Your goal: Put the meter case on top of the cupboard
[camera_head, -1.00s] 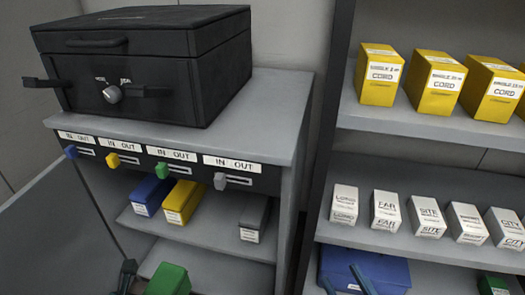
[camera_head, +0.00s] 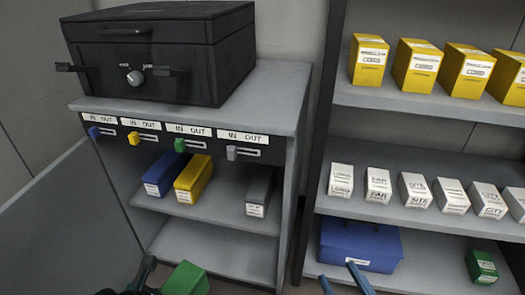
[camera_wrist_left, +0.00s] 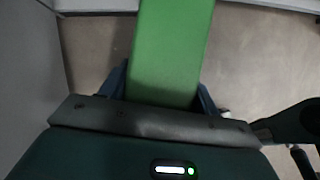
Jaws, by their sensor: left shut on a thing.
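My left gripper (camera_head: 143,280) is shut on a green case (camera_head: 187,281), low in front of the cupboard (camera_head: 290,85). In the left wrist view the green case (camera_wrist_left: 170,50) sits between the jaws and extends away from them. My right gripper (camera_head: 343,279) shows two blue fingertips apart, with nothing seen between them. A blue case (camera_head: 361,246) with a label is on the rack's low shelf, just beyond those fingers. Which one is the meter case, I cannot tell. A large black box (camera_head: 165,55) with a knob occupies most of the cupboard top.
The cupboard's door (camera_head: 75,225) stands open at left. Inside are blue (camera_head: 162,175), yellow (camera_head: 194,178) and grey (camera_head: 259,191) cases; the lower shelf (camera_head: 215,250) looks bare. The rack at right holds several yellow and white boxes and a small green box (camera_head: 482,266). A strip of cupboard top is free at right.

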